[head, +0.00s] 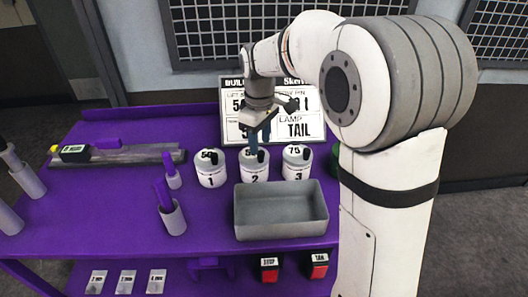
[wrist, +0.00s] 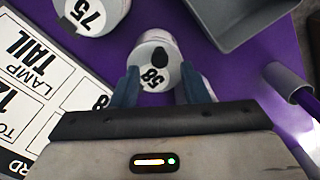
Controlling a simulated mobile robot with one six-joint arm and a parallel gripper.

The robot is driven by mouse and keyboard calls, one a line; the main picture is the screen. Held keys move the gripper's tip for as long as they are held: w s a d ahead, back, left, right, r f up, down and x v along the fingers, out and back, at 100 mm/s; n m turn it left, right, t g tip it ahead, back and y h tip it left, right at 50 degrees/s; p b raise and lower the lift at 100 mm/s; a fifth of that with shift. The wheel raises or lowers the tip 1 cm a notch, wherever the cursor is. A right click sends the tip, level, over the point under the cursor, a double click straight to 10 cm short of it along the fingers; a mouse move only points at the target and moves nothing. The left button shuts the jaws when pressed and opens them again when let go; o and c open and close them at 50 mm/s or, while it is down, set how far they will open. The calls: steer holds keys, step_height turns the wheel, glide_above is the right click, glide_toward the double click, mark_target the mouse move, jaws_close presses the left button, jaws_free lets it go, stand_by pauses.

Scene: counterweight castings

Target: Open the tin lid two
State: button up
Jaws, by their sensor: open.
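Tin two (head: 254,171) is a white tin marked 2, standing upright between tin one (head: 211,174) and tin three (head: 297,168). Its pale lid (wrist: 147,73) is on, with the number 58 and a black knob (wrist: 160,56). My gripper (head: 254,148) points down at this lid and hides part of it in the head view. In the wrist view my gripper (wrist: 160,82) is open, with one blue finger on each side of the lid's near part. I cannot tell whether the fingers touch it.
A grey metal tray (head: 281,228) stands close in front of tins two and three. A printed board (head: 237,92) stands behind the tins. A grey rail (head: 125,157) lies at the left, and a grey cup (head: 173,219) stands left of the tray.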

mark_target(260, 152)
steer(key=shift+f, duration=2.25)
steer(key=shift+c, duration=0.3)
jaws_close()
